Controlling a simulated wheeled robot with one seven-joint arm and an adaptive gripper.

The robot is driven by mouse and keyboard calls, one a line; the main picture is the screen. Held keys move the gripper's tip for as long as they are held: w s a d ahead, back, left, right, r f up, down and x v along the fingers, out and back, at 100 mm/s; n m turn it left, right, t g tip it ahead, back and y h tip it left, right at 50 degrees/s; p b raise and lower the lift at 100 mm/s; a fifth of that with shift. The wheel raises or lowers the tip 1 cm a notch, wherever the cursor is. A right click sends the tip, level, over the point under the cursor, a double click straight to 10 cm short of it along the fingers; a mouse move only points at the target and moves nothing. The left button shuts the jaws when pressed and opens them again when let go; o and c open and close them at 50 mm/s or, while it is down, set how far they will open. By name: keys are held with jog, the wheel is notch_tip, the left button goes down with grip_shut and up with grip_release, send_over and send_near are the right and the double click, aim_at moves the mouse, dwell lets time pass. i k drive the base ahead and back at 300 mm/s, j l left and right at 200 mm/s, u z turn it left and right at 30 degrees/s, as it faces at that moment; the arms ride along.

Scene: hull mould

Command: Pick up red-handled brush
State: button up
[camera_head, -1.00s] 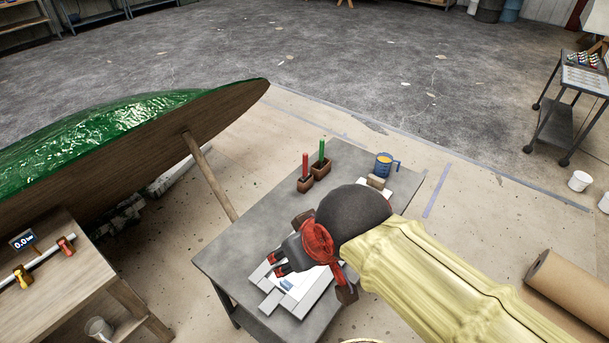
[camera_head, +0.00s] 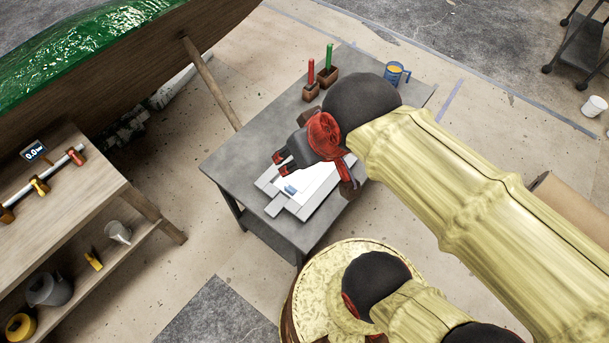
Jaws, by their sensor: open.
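The red-handled brush (camera_head: 311,72) stands upright in a small brown holder (camera_head: 311,92) near the back of the grey table (camera_head: 236,150). A green-handled brush (camera_head: 329,55) stands in a similar holder (camera_head: 328,77) just behind it to the right. My gripper (camera_head: 279,163) is open and empty, its dark fingers pointing left. It is nearer the front of the table than the brush and apart from it, above a white tray (camera_head: 275,208). My arm hides part of the tabletop.
A green hull (camera_head: 90,40) with a wooden prop (camera_head: 210,85) lies to the left. A wooden bench (camera_head: 60,210) stands at lower left. The table's left side is clear.

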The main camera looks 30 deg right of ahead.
aim_at(311, 82)
jog(key=l+u, duration=0.15)
jog(key=l, duration=0.3)
jog(key=k+l+u, duration=0.1)
jog(key=l, duration=0.4)
jog(key=k+l+u, duration=0.15)
jog(key=l, duration=0.3)
jog(key=k+l+u, duration=0.1)
jog(key=l, duration=0.35)
jog(key=k+l+u, duration=0.15)
jog(key=l, duration=0.3)
jog(key=i+l+u, duration=0.25)
jog(key=i+l, duration=0.2)
jog(key=l, duration=0.3)
jog(key=i+l+u, duration=0.15)
jog(key=l, duration=0.25)
jog(key=i, duration=0.1)
